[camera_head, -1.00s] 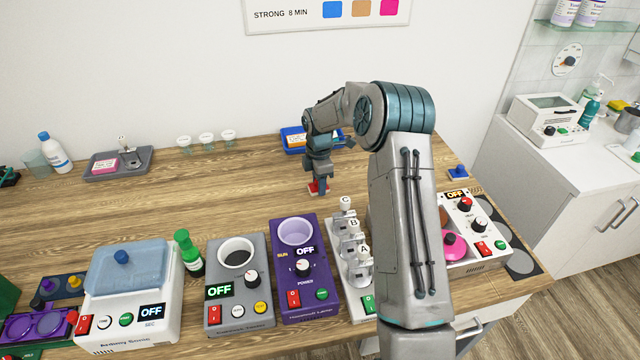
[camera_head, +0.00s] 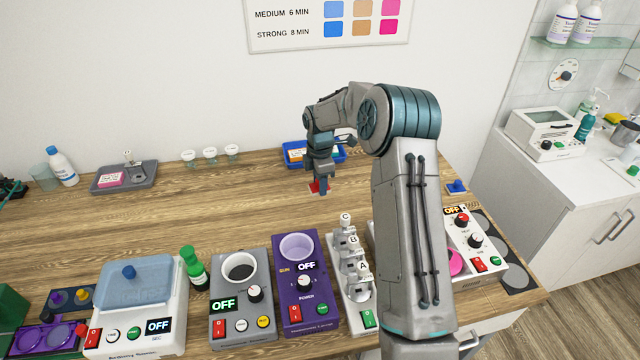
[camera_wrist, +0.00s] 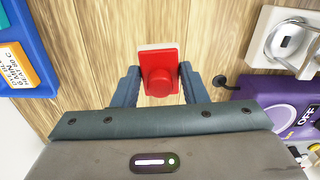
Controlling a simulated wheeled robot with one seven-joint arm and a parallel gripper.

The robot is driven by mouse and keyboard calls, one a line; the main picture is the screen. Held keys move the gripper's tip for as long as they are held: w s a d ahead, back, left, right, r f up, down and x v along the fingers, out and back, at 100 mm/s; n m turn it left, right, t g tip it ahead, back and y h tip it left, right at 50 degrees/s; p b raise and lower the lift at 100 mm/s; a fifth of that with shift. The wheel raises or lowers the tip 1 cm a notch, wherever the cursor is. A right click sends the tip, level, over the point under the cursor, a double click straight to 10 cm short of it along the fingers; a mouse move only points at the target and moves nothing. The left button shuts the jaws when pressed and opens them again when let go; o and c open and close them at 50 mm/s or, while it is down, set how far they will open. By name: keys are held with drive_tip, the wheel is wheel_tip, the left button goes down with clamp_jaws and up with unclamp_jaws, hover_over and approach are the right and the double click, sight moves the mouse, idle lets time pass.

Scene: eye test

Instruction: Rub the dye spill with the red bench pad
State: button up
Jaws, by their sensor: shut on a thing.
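The red bench pad (camera_wrist: 160,60) is a red block with a round red knob on top and a pale edge along its far side. My gripper (camera_wrist: 160,84) is shut on it, one finger at each side, in the wrist view. In the head view the pad (camera_head: 314,187) shows low at the wooden bench top, partly behind my gripper (camera_head: 321,187). I cannot tell whether it touches the bench. I see no dye spill in either view; my arm and the pad hide part of the bench.
A blue tray (camera_head: 335,158) stands just behind my gripper. A grey tray (camera_head: 145,181) is at the back left.

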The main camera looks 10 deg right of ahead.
drive_tip(key=shift+r+p, duration=0.9)
drive_tip(key=shift+r, duration=0.55)
